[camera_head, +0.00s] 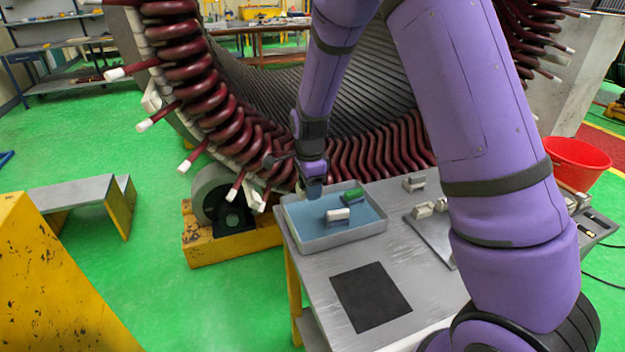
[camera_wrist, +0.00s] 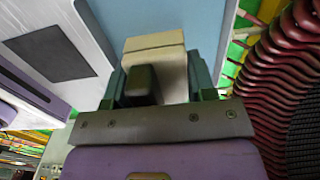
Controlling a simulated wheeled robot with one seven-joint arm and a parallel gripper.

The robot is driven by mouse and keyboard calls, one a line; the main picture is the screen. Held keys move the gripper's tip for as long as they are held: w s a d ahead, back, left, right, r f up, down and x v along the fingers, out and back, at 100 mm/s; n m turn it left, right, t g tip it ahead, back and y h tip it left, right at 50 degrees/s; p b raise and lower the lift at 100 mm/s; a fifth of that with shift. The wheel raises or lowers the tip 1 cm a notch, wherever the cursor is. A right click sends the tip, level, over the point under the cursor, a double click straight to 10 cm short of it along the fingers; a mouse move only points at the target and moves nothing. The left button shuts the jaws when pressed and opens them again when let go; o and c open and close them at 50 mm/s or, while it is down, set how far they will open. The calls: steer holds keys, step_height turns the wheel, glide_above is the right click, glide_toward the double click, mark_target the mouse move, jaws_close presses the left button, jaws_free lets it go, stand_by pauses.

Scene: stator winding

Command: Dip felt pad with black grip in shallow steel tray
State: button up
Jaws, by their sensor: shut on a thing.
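The shallow steel tray (camera_head: 290,222) sits at the far left of the grey table and has a blue surface inside. My gripper (camera_head: 314,190) is above the tray's back left part, pointing down. In the wrist view my gripper (camera_wrist: 160,88) is shut on the cream felt pad (camera_wrist: 157,52) by its black grip (camera_wrist: 143,82). The blue tray interior (camera_wrist: 112,12) shows behind the pad. The pad is hard to make out in the head view, and I cannot tell whether it touches the blue surface.
A white-topped block (camera_head: 338,215) and a green block (camera_head: 352,194) are in the tray. A black mat (camera_head: 371,297) lies in front. Small blocks (camera_head: 424,210) sit on a plate at right. The stator with dark red coils (camera_head: 215,100) rises close behind the table.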

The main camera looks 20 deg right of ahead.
mark_target(310, 224)
steer(key=shift+f, duration=5.25)
steer(key=shift+r, duration=5.5)
